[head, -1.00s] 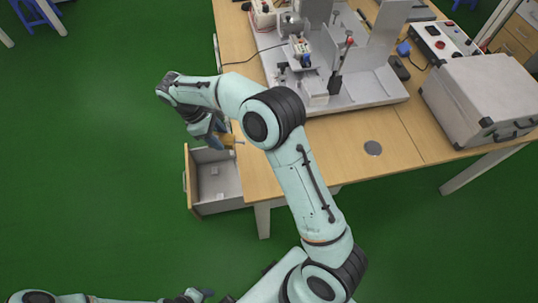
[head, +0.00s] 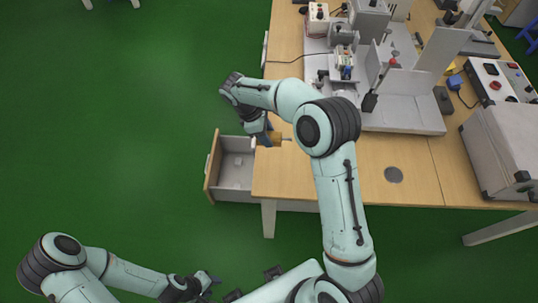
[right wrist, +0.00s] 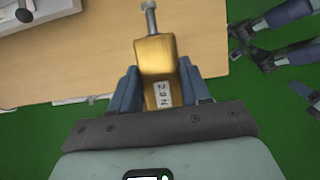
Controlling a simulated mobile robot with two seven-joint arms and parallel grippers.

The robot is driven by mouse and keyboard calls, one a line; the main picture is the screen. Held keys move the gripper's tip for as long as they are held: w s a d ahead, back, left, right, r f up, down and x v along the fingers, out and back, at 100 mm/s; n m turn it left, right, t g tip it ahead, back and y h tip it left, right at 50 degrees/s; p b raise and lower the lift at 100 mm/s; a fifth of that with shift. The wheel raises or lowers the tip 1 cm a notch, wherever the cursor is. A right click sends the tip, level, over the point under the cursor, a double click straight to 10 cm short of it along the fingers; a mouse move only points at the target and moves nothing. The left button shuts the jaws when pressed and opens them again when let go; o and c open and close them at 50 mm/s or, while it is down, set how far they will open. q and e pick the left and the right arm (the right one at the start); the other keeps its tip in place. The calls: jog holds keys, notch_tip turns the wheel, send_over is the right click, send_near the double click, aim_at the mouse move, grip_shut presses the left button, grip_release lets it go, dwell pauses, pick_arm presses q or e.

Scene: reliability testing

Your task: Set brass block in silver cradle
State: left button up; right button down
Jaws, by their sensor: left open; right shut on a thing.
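The brass block (right wrist: 155,55) has a number label and a metal stud at its end. My right gripper (right wrist: 158,85) is shut on it, one blue-grey finger on each side. In the head view, the brass block (head: 276,138) shows beside my right gripper (head: 266,137), over the left end of the wooden table and near the open drawer. My left gripper (head: 209,281) is open and empty, low in the picture and away from the table. I cannot tell for sure which part of the grey machine is the silver cradle.
The grey machine (head: 405,112) with a red-knobbed lever (head: 378,85) stands at the back of the table (head: 340,170). An open drawer (head: 212,165) juts out at the left. A grey case (head: 503,145) and a control box (head: 495,82) stand at the right. The front table strip is mostly clear.

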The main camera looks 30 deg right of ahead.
notch_tip(320, 180, down, 13)
jog(key=shift+r, duration=0.2)
jog(key=shift+f, duration=0.1)
jog(key=c, duration=0.5)
grip_release()
jog(key=shift+f, duration=0.1)
